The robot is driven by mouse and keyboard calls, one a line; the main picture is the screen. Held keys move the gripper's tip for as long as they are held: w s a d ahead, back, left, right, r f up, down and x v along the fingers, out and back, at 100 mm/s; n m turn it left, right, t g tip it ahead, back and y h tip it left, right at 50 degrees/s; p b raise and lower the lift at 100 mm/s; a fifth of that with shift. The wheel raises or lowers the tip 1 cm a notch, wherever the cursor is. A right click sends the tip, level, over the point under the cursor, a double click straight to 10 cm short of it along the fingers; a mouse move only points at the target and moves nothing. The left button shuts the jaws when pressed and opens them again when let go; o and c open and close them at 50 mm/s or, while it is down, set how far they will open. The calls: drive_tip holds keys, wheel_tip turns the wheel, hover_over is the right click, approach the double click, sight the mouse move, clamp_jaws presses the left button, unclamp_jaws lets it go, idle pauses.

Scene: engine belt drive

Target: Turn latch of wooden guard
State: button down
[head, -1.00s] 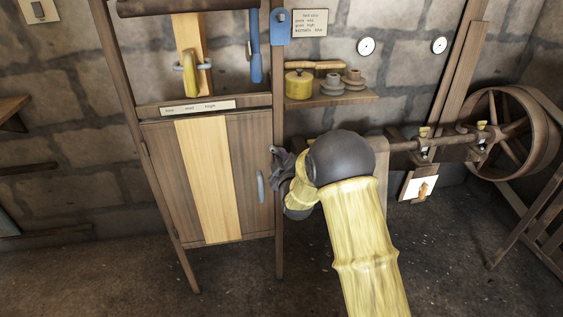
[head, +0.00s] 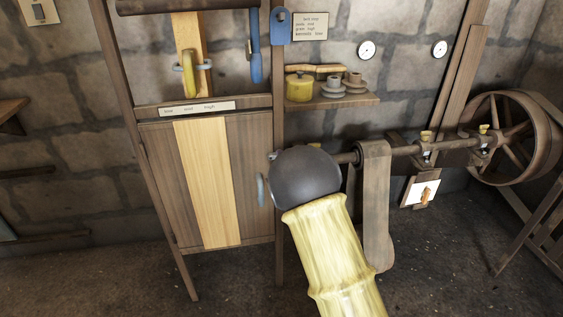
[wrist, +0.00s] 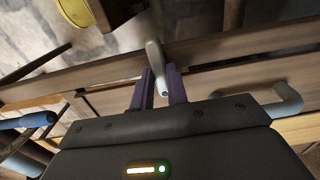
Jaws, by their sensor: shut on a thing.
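The wooden guard (head: 208,185) is a closed door with a pale middle board and a grey-blue handle (head: 261,190), in the head view at left centre. The handle also shows at the right in the wrist view (wrist: 286,101). The latch (wrist: 154,54) is a light grey bar by the wooden post at the guard's edge. My gripper (wrist: 160,72) has its two dark fingers on either side of the latch's near end and is shut on it. In the head view my gripper is hidden behind my arm's dark round joint.
A flat belt (head: 375,200) hangs from the shaft (head: 405,149) right of my arm. A shelf (head: 350,100) above holds a yellow pot (head: 299,87) and grey pulleys (head: 333,85). A large wheel (head: 510,138) stands at the right. The floor in front of the guard is clear.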

idle(0.3)
drive_tip(key=c, duration=1.4)
unclamp_jaws()
drive_tip(key=shift+s, duration=0.1)
drive_tip(key=p+v, duration=0.1)
drive_tip(key=v, duration=1.6)
drive_tip(key=shift+s, duration=0.15)
